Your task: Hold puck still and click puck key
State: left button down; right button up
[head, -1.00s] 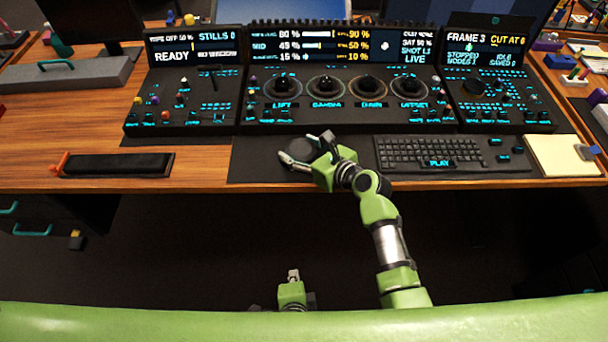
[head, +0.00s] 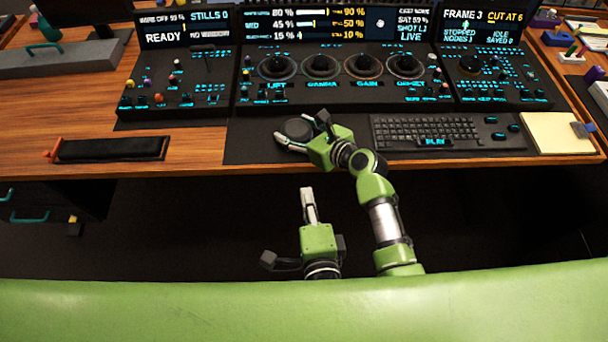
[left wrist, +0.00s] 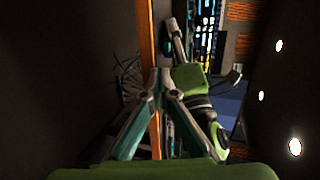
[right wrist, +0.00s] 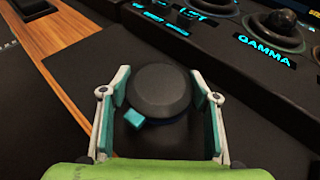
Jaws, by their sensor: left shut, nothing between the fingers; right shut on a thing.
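The puck is a dark round knob (right wrist: 158,90) in the right wrist view, with a small cyan key (right wrist: 134,118) on its near left side. My right gripper (right wrist: 160,100) has a finger on each side of the puck and is shut on it. In the head view the puck (head: 297,128) sits on the dark desk mat, left of the keyboard, with the right gripper (head: 297,135) around it. My left gripper (head: 307,192) is shut and empty, in front of and below the desk edge. Its closed fingertips (left wrist: 160,72) also show in the left wrist view.
The keyboard (head: 425,130) lies right of the puck, with a yellow pad (head: 558,133) beyond it. The control panel (head: 340,92) stands behind. A black wrist rest (head: 110,149) lies at the left. Bare wood (head: 75,100) shows at the left.

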aim_at(300, 164)
pick_arm(q)
jog(key=x, duration=0.8)
jog(key=r+x, duration=0.1)
jog(key=x, duration=0.3)
jog(key=shift+w, duration=0.25)
jog(key=shift+w+f, duration=0.1)
jog(key=shift+w, duration=0.35)
